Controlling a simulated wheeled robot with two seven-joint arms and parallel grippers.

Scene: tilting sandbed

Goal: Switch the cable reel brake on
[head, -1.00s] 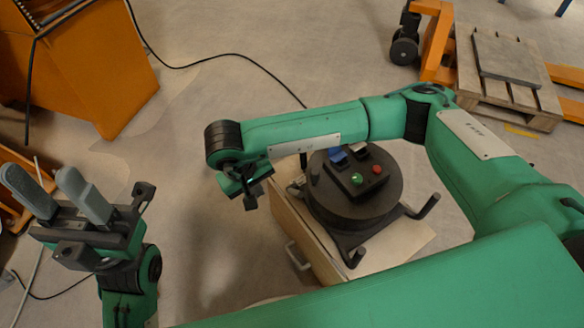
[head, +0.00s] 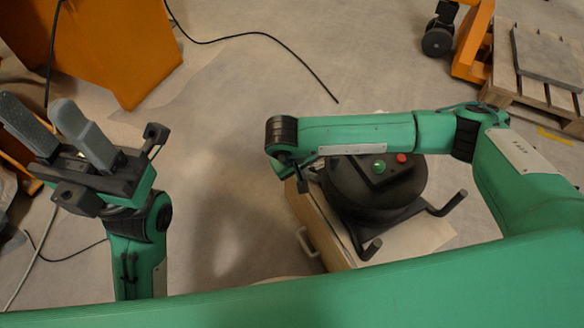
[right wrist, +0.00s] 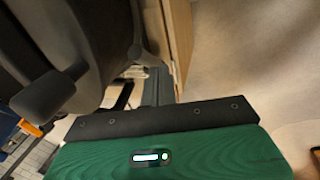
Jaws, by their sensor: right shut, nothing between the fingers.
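The cable reel appears as a black round drum (head: 350,203) with a dark control box (head: 380,175) on top. A green button (head: 379,167) and a red button (head: 402,158) show on the box. My right forearm covers the far side of the drum and box. My right gripper (head: 302,184) is beside the drum's left side, pointing down and mostly hidden by its wrist. In the right wrist view its grey fingers (right wrist: 157,86) are shut and empty, with the dark drum (right wrist: 85,35) close by. My left gripper (head: 42,115) is open and empty at the left, away from the reel.
The reel stands on a light wooden cabinet (head: 318,225) with a side handle; black bars (head: 447,205) stick out at its front right. An orange cabinet (head: 110,45) stands back left, a pallet (head: 540,85) back right. A black cable (head: 265,36) crosses the open floor.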

